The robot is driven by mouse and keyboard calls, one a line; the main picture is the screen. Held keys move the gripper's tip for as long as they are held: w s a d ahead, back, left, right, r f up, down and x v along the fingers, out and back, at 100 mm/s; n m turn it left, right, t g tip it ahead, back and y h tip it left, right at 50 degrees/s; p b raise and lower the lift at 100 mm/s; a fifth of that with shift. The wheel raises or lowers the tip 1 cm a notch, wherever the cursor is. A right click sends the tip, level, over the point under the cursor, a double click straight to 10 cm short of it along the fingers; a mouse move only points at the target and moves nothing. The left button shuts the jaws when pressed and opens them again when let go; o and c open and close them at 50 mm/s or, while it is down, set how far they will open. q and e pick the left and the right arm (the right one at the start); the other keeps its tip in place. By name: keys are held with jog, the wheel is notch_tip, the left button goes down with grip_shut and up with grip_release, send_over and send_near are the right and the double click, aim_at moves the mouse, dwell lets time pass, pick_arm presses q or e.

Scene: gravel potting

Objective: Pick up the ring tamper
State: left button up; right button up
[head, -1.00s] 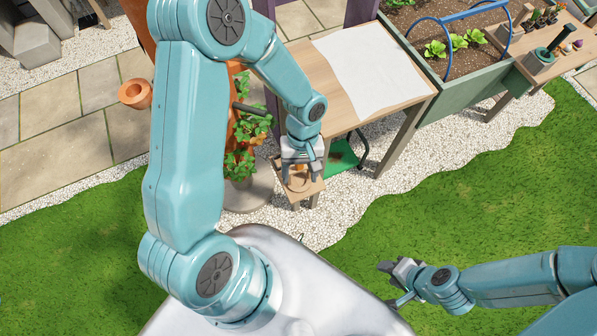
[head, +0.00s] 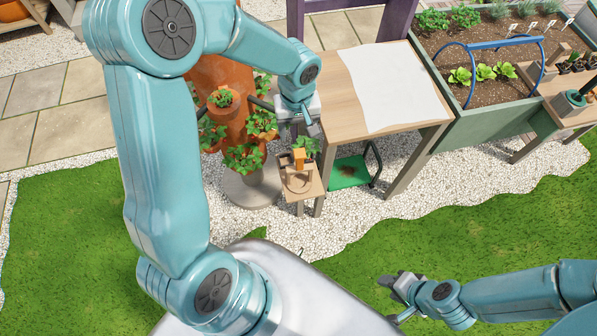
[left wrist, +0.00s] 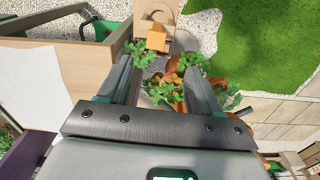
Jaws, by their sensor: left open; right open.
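The ring tamper, a pale wooden ring (head: 289,183) with an orange block handle (head: 299,158), rests on a small wooden stand (head: 316,186). The handle (left wrist: 156,39) also shows near the top of the left wrist view, with the ring partly behind it. My left gripper (head: 299,129) is open and empty, above the handle in the head view and apart from it. In the left wrist view its two fingers (left wrist: 160,72) are wide apart with nothing between them but leaves in the background. My right gripper (head: 393,298) is open and empty over the grass at lower right.
An orange planter tower (head: 221,72) with leafy plants stands close left of my left gripper. A wooden table (head: 343,112) with a white sheet (head: 380,85) is at its right. A green tray (head: 347,172) lies under the table. A raised bed (head: 443,127) stands farther right.

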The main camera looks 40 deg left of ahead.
aim_at(300, 153)
pick_arm(q)
jog(key=f, duration=0.8)
jog(key=shift+w+d, duration=0.1)
jog(key=shift+w, duration=0.15)
jog(key=shift+s+f, duration=0.1)
jog(key=shift+f, duration=0.2)
jog(key=shift+d+f+p, duration=0.2)
jog(key=shift+f+p, duration=0.15)
jog(key=shift+f, duration=0.2)
jog(key=f, duration=0.4)
jog(key=shift+a+p, duration=0.2)
jog(key=shift+p, duration=0.15)
jog(key=shift+d+f, duration=0.15)
jog(key=shift+f, duration=0.15)
jog(key=c, duration=1)
jog(key=shift+w, duration=0.2)
jog(key=shift+c, duration=0.2)
